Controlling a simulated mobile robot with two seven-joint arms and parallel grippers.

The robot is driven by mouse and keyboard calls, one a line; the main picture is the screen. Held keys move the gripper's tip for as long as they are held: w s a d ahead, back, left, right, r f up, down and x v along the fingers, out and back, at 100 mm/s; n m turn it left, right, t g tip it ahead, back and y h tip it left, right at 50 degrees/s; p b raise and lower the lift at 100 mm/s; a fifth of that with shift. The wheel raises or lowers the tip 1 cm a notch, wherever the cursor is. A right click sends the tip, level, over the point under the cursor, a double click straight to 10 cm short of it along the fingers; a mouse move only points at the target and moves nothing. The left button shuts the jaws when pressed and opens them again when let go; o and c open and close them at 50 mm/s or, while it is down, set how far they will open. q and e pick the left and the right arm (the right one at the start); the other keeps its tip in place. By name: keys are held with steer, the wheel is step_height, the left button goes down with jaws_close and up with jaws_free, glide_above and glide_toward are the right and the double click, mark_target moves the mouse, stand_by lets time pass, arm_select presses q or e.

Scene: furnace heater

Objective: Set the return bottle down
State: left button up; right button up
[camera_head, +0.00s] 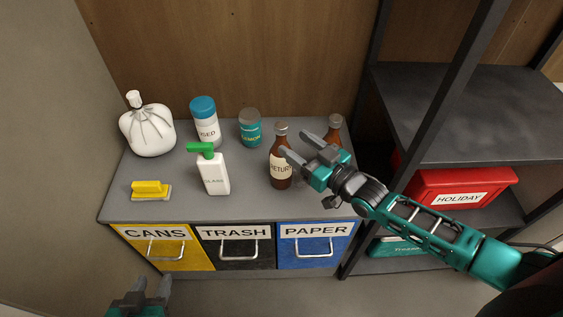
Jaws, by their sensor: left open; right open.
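The return bottle (281,168) is brown with a cream label reading "RETURN". It stands upright on the grey counter top (245,205), above the blue drawer. My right gripper (296,146) is open, with its fingers at the bottle's right side near the shoulder. I cannot tell whether a finger touches it. A second brown bottle (335,130) stands behind the gripper, partly hidden by it. My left gripper (150,290) is open and empty at the bottom left, in front of the yellow drawer and below the counter.
On the counter are a white bag (147,130), a blue-capped jar (204,120), a teal can (250,128), a green-topped spray bottle (212,172) and a yellow brush (150,189). Drawers read CANS, TRASH and PAPER. A dark shelf at right holds a red bin (425,186).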

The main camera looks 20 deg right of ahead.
mark_target(285, 136)
steer(key=shift+x, duration=3)
jaws_close()
steer(key=shift+r, duration=0.1)
